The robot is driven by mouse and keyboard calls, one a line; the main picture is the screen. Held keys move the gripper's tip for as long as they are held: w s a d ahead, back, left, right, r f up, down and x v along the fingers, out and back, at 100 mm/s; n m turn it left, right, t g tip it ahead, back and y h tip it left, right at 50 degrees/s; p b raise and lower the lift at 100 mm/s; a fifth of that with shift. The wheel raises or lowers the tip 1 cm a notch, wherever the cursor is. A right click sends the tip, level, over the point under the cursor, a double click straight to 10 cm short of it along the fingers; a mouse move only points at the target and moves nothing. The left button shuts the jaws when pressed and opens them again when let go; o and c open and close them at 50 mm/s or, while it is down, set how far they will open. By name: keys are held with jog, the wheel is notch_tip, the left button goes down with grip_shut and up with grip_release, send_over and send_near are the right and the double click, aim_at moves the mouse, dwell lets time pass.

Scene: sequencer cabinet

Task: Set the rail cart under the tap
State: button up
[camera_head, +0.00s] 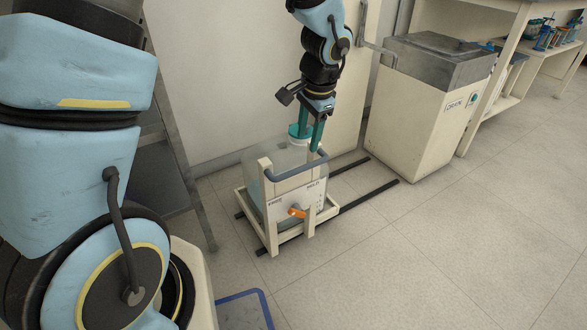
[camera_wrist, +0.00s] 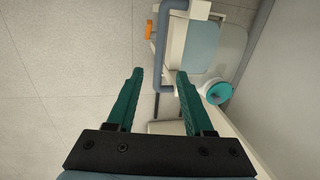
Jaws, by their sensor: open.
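The rail cart (camera_head: 310,228) is a cream frame on two dark floor rails, with a blue-grey handle bar (camera_head: 290,170) along its top. It carries a translucent container with a teal cap (camera_head: 299,131) and has an orange piece (camera_head: 297,212) on its front. My gripper (camera_head: 308,142) points down at the handle's right end, open and empty. In the wrist view, the handle bar (camera_wrist: 161,60) lies between my fingertips (camera_wrist: 160,73); I cannot tell whether they touch it. A bent metal pipe (camera_head: 376,46), possibly the tap, reaches from the wall toward the grey-topped cabinet.
The rails (camera_head: 370,195) run on past the cart to the right and back, bare there. The cream cabinet (camera_head: 420,120) stands beyond their right side. A wall is close behind the cart. A blue-edged item (camera_head: 245,305) lies at the lower front. The floor at right is clear.

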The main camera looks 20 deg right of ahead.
aim_at(302, 167)
jog(key=f, duration=0.3)
jog(key=w+f+b, duration=0.1)
jog(key=f, duration=0.2)
jog(key=w+f+b, duration=0.1)
jog(key=f, duration=0.2)
jog(key=shift+a+f, duration=0.2)
jog(key=shift+f, duration=0.15)
jog(key=shift+c, duration=0.2)
grip_shut()
dwell(0.8)
